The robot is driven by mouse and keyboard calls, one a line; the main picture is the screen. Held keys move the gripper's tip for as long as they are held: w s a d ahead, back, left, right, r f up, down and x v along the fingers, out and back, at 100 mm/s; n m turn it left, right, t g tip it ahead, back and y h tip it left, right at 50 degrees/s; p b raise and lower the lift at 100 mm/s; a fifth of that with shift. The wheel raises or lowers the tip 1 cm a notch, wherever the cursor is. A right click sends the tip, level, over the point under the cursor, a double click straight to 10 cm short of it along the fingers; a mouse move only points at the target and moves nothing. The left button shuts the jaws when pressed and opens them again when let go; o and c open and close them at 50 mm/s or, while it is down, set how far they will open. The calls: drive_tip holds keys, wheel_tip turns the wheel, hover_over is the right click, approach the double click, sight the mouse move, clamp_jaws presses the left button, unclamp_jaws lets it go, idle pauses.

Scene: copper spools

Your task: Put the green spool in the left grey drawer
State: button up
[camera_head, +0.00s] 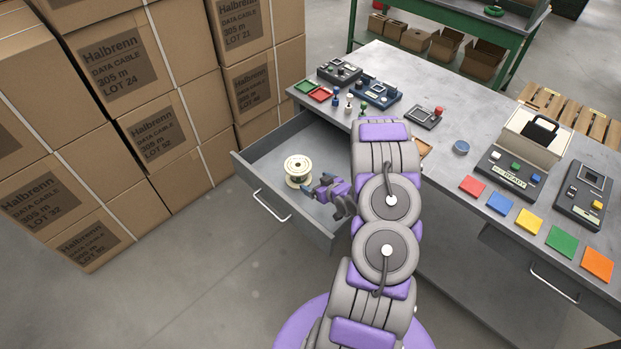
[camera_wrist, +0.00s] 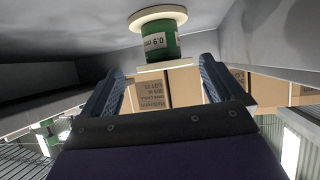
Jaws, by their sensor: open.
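The green spool (camera_head: 298,171) stands inside the left grey drawer (camera_head: 262,165), which is pulled out. Its pale cream flange shows from above in the head view. In the wrist view the spool (camera_wrist: 160,42) shows a green winding with a white printed label between two pale flanges. My gripper (camera_head: 323,186) is low over the drawer, just right of the spool. In the wrist view my gripper (camera_wrist: 160,76) has its two dark fingers spread apart with nothing held. The spool is beyond the fingertips, apart from them.
The grey workbench (camera_head: 450,140) bears small devices and coloured squares on its right. Stacked cardboard boxes (camera_head: 150,110) stand left of the drawer. The right drawer, with its handle (camera_head: 553,282), is shut. The drawer floor left of the spool is clear.

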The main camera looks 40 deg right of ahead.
drive_tip(key=s+a+r+g+h, duration=0.1)
drive_tip(key=s+a+r+g, duration=0.3)
drive_tip(key=r, duration=0.7)
drive_tip(key=s+a+r+g+h, duration=0.15)
drive_tip(key=a+r+g, duration=0.35)
drive_tip(key=r, duration=0.6)
drive_tip(key=s+a+r+g+y, duration=0.1)
drive_tip(key=s+a+r, duration=0.3)
drive_tip(key=s+a, duration=0.4)
drive_tip(key=s+a+r+g+y, duration=0.1)
drive_tip(key=s+a+r, duration=0.3)
drive_tip(key=s+a, duration=0.5)
drive_tip(key=s+a+r+n+g+y, duration=0.1)
drive_tip(key=s+a+r+g, duration=0.2)
drive_tip(key=s+a, duration=0.6)
drive_tip(key=shift+s+r+y, duration=0.3)
drive_tip(key=shift+r+y, duration=0.05)
drive_tip(key=shift+r, duration=0.25)
